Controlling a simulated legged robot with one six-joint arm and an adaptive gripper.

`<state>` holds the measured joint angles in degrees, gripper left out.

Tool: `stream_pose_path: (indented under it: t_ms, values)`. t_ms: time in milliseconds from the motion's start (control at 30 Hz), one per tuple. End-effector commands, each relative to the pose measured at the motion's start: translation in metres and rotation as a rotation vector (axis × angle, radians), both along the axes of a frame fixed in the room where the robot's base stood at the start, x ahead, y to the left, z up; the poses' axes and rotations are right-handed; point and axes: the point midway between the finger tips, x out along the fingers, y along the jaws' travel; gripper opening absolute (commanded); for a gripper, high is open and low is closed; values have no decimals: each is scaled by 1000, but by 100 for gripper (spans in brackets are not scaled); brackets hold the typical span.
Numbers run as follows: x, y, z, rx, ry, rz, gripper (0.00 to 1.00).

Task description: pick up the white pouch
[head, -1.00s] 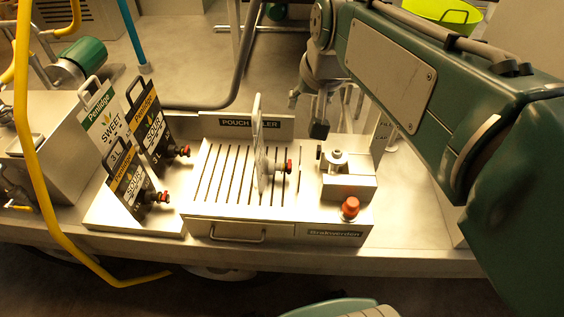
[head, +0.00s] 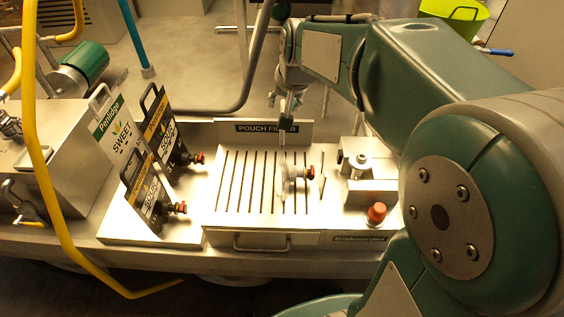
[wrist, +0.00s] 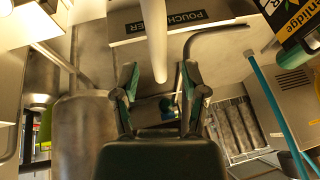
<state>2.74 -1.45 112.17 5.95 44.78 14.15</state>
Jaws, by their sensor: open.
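A slim white pouch (head: 282,178) stands edge-on on the slotted plate of the pouch filler, its clear spout and red cap pointing right. My gripper (head: 284,108) is above it in the head view and hides its upper part. In the wrist view the open gripper (wrist: 160,92) has one finger on each side of the pouch's rounded end (wrist: 156,45). I see no clear contact. A second white-fronted pouch, marked SWEET (head: 122,130), stands at the left.
Two black SOUR pouches (head: 150,190) with red taps stand left of the filler (head: 228,160). A metal block (head: 358,175) and a red button (head: 376,212) are at its right. A yellow hose (head: 50,200) runs down the left; a green bucket (head: 460,12) is far right.

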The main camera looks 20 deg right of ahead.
Motion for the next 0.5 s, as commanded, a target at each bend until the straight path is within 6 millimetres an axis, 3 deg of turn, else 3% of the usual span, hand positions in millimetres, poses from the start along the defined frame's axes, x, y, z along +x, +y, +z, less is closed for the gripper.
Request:
stream_pose_path:
  t_ms: [100,333,367,467,500]
  values:
    - [4,1,-11,0,1,0,57]
    - [5,0,-12,0,-1,-1,57]
    - [5,0,-12,1,-1,-1,52]
    - [5,0,-12,1,-1,-1,8]
    - [5,0,-12,1,-1,-1,0]
